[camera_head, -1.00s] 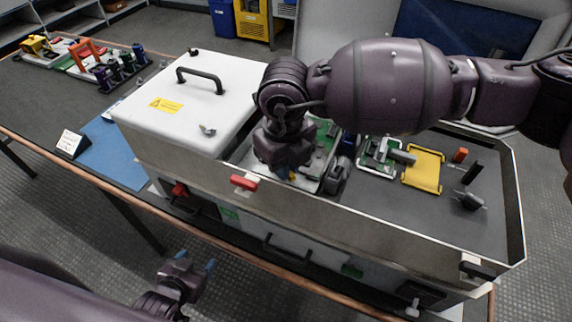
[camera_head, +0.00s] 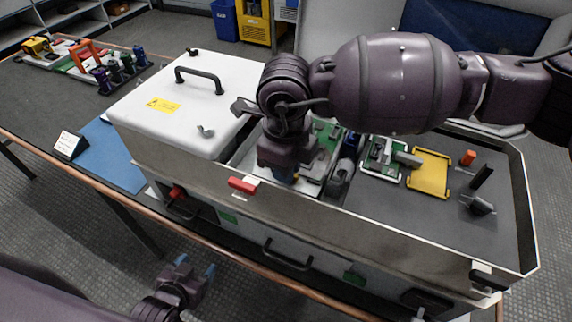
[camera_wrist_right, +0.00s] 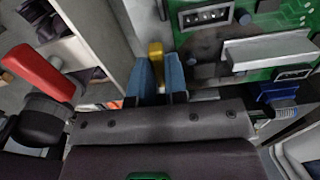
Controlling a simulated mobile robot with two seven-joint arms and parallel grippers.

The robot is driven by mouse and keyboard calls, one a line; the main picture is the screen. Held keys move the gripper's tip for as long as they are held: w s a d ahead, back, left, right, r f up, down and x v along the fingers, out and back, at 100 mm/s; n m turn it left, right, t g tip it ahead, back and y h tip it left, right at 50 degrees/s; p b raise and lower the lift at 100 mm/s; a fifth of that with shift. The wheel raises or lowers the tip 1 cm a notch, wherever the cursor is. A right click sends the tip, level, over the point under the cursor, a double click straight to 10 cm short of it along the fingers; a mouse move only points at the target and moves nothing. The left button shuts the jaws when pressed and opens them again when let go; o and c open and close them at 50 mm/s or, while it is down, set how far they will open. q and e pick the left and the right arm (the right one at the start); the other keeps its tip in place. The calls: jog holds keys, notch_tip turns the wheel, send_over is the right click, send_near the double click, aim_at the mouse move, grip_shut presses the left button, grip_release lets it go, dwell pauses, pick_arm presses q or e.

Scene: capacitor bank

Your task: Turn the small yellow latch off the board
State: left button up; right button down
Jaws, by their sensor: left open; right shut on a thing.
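The small yellow latch (camera_wrist_right: 155,51) stands between the blue fingertips of my right gripper (camera_wrist_right: 157,78) in the right wrist view, beside the edge of a green circuit board (camera_wrist_right: 268,22). My right gripper is shut on the latch. In the head view the right gripper (camera_head: 284,176) points down into the open case at the near edge of the board (camera_head: 322,132), and my wrist hides the latch. My left gripper (camera_head: 196,270) is open and empty, low in front of the bench, away from the case.
The case's front wall (camera_head: 390,240) with a red catch (camera_head: 242,185) runs close to my right gripper. A white lid (camera_head: 180,105) lies to the left. A smaller board (camera_head: 382,172), a yellow plate (camera_head: 429,172) and small parts lie to the right inside the case.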

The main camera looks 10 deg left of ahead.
jog(key=shift+w+r, duration=0.1)
jog(key=shift+r, duration=0.1)
jog(key=c, duration=1.1)
grip_release()
jog(key=shift+f, duration=0.1)
jog(key=shift+c, duration=0.2)
notch_tip(320, 180, up, 11)
jog(key=shift+p, duration=0.3)
jog(key=shift+f, duration=0.1)
